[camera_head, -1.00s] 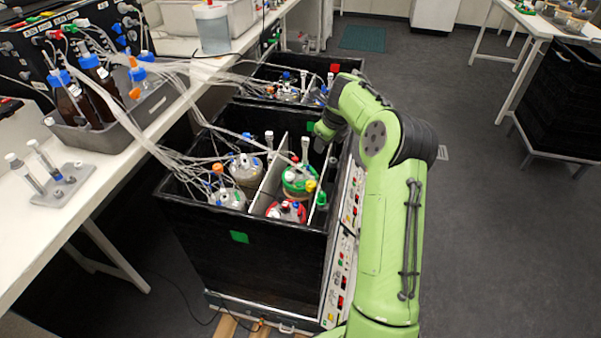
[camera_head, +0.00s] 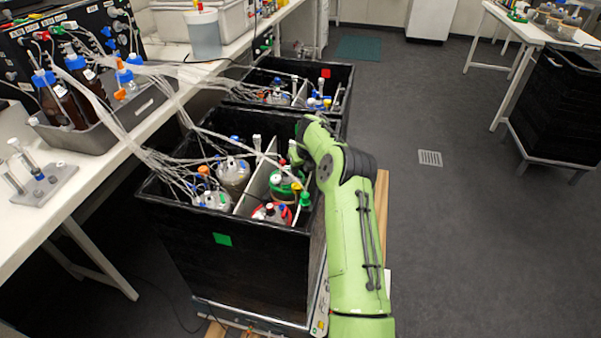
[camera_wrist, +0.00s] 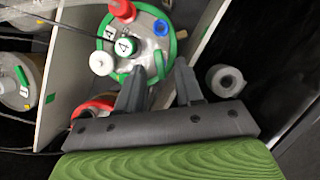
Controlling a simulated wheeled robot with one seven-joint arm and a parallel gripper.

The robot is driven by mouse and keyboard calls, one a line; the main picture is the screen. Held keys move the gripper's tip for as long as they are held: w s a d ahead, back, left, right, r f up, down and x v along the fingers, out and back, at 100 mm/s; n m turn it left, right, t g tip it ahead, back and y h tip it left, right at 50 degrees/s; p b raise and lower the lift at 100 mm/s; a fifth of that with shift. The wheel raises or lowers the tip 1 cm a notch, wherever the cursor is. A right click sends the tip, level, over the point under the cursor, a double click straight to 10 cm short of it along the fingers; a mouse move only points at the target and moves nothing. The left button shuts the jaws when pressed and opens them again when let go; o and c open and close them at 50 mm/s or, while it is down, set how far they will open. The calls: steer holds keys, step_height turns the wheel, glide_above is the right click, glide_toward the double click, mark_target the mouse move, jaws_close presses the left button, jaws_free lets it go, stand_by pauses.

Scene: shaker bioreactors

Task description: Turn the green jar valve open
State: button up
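The green-rimmed jar (camera_head: 285,187) stands in the right part of the near black box. In the wrist view the same jar (camera_wrist: 140,30) has a green rim and a lid with a green-and-white cap (camera_wrist: 125,46) marked 4, a red cap, a blue cap and a white cap. In the head view my arm hides most of the gripper.
A red-rimmed jar (camera_head: 271,213) stands close in front of the green one. A white divider (camera_head: 257,184) separates these from other jars at left. Black box walls (camera_head: 150,195) surround them. Clear tubes (camera_head: 165,160) hang from the bench. A white cylinder (camera_wrist: 225,80) lies right of my fingers.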

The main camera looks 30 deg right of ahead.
steer(key=shift+w+f, duration=0.25)
steer(key=shift+f, duration=0.3)
jaws_close()
